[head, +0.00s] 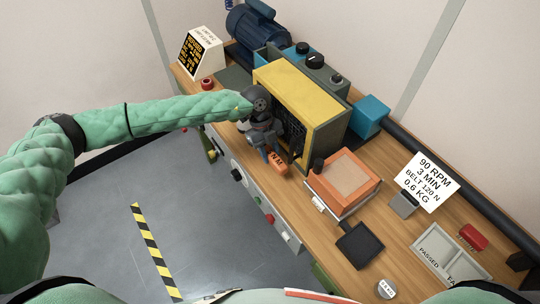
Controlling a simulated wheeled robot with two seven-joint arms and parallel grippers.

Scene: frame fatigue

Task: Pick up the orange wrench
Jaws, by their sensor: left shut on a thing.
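My left arm reaches in from the left, and its dark gripper (266,150) is down at the front edge of the workbench, before the yellow-fronted machine. The gripper is shut on the orange wrench (278,164), an orange piece with dark lettering that shows just below and right of the fingers. The rest of the wrench is hidden behind the gripper and wrist, and I cannot tell if it touches the bench. My right gripper is out of view.
The yellow machine (290,95) stands close behind the gripper. An orange-topped box (343,180) and a dark square pad (360,245) are to the right. Further right are a sign card (427,181), a red object (473,236) and a grey two-part tray (440,252).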

